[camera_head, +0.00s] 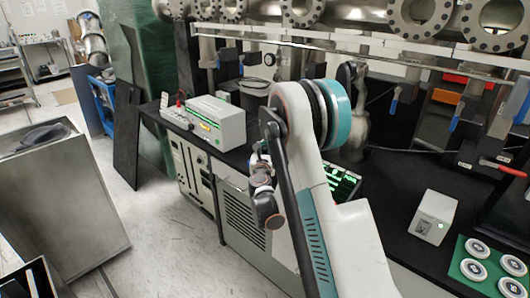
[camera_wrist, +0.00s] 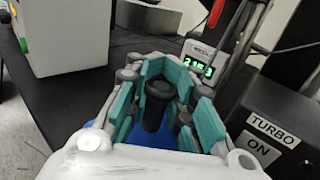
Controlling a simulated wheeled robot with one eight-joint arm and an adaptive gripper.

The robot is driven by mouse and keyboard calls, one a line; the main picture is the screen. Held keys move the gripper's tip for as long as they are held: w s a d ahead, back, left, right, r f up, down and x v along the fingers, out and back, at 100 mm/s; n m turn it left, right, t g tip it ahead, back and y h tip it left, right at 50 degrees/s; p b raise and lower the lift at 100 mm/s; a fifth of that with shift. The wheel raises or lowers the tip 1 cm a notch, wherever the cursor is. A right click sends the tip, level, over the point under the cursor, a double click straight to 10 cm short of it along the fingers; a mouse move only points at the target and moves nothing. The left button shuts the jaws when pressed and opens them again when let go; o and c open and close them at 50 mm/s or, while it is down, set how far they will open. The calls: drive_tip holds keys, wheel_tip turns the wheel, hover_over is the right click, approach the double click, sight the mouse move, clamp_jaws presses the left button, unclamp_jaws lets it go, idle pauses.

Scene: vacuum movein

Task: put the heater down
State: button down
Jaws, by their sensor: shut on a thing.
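My gripper (camera_wrist: 168,88) shows in the wrist view, its teal-padded fingers closed around a dark upright cylindrical part. I take this part to be the heater (camera_wrist: 156,108). Something blue shows below it, between the fingers; I cannot tell whether it belongs to the heater. The fingers hide most of the held thing, so I cannot tell whether its bottom touches the black surface. In the head view my own arm hides the gripper and the heater.
A black bench (camera_head: 400,240) carries a grey box with a green display (camera_head: 215,122) and a small white box (camera_head: 433,217). A green mat (camera_head: 490,268) holds several round discs. In the wrist view, a meter (camera_wrist: 200,62) and a TURBO box (camera_wrist: 280,130) stand close by.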

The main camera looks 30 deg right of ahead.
drive_tip(key=shift+f, duration=0.15)
drive_tip(key=c, duration=1.3)
unclamp_jaws()
drive_tip(key=shift+c, duration=0.2)
